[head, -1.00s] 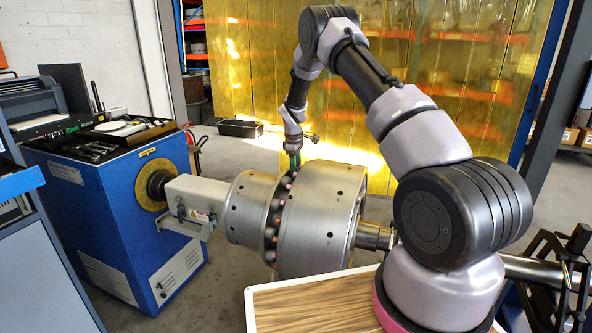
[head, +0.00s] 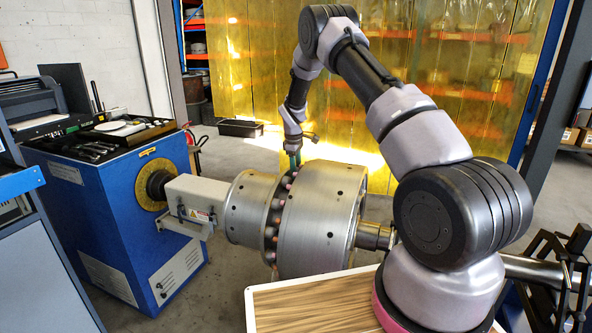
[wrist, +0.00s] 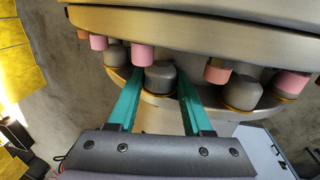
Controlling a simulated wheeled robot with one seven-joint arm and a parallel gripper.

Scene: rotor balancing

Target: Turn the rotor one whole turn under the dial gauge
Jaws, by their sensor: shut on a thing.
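The rotor (head: 318,225) is a large silver metal drum lying on its side, with a narrower stepped section on its left. A ring of pink and grey studs runs around the step between them. My gripper (head: 294,163) reaches down to the top of this ring from behind. In the wrist view, its teal fingers (wrist: 158,85) stand either side of a grey rounded stud (wrist: 160,77) and are shut on it. Pink studs (wrist: 219,72) sit on both sides of the fingers. I cannot make out the dial gauge in either view.
A blue machine cabinet (head: 130,225) with a tray of tools (head: 110,132) on top stands at the left, joined to the rotor by a shaft housing (head: 197,196). A wood-topped surface (head: 315,305) lies in front. A yellow strip curtain (head: 250,70) hangs behind.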

